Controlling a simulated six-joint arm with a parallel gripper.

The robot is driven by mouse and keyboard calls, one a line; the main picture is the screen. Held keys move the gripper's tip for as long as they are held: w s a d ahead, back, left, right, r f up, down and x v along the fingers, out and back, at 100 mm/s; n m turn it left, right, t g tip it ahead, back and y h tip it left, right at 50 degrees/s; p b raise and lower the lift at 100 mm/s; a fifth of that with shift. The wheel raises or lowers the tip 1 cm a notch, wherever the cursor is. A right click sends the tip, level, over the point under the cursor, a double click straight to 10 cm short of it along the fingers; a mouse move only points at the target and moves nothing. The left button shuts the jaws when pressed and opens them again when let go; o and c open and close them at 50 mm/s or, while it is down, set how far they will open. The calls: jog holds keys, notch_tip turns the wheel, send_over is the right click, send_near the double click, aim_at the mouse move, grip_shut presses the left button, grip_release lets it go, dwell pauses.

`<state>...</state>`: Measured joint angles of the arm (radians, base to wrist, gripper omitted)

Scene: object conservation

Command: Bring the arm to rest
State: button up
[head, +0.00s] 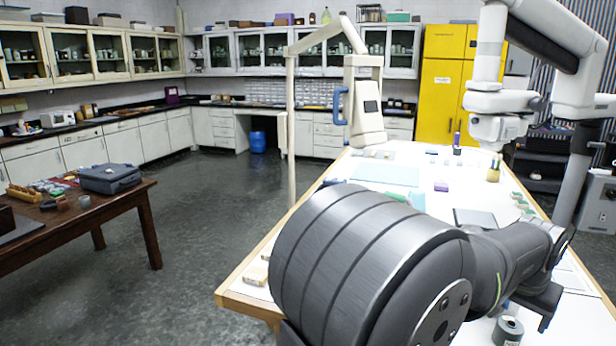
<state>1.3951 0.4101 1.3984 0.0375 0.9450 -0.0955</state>
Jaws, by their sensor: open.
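My arm fills the front of the head view, with a large dark grey ribbed cylinder and a thinner dark link running right from it. My gripper (553,272) is at the right end of this link, above the white worktable (455,212). Its dark fingers stand apart, and I see nothing between them. The arm hides part of the near table. I cannot tell the exact gap between the fingertips and the table top.
A small grey roll (508,330) stands below the arm. White jointed equipment (500,100) rises at right. A brown table (100,205) holds a grey case (110,178). Open floor lies between the tables.

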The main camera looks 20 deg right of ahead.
jog(key=shift+w+a+f, duration=0.1)
jog(key=shift+a+f, duration=0.05)
jog(key=shift+f, duration=0.45)
jog(key=shift+w+a+f, duration=0.1)
jog(key=shift+a+f, duration=0.05)
jog(key=shift+f, duration=0.4)
jog(key=w+d+r+m, duration=0.1)
jog(key=w+r, duration=0.1)
jog(key=w, duration=0.2)
jog(key=w+d+r+m, duration=0.1)
jog(key=w+d+r, duration=0.1)
jog(key=w, duration=0.3)
jog(key=w+d+r+m+g, duration=0.1)
jog(key=w+r, duration=0.2)
jog(key=w, duration=0.2)
jog(key=shift+d+r, duration=0.3)
jog(key=shift+d, duration=0.05)
